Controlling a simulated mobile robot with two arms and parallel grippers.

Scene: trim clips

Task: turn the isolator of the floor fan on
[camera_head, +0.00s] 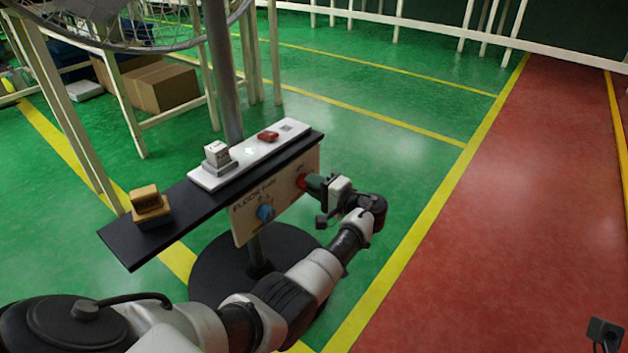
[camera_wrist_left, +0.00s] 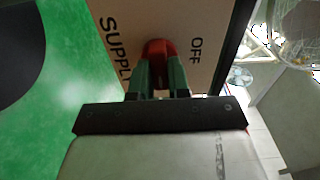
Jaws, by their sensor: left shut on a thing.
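The floor fan's cream panel (camera_head: 285,203) hangs under a black shelf on a post, and part of its "FLOOR FAN" lettering can be read. The red isolator knob (camera_head: 301,181) is on the panel's right part. It also shows in the left wrist view (camera_wrist_left: 158,47), between the words "SUPPLY" and "OFF". My left gripper (camera_head: 312,184) reaches the panel from the front right. Its green fingers (camera_wrist_left: 161,72) are shut on the red knob. The fingers hide much of the knob, so I cannot tell its setting.
A blue knob (camera_head: 265,212) sits lower left on the panel. The black shelf (camera_head: 185,211) carries a yellow-brown block (camera_head: 149,203) and a white strip (camera_head: 248,154) with a grey block (camera_head: 217,156) and a red piece (camera_head: 268,136). The red floor at right is largely clear.

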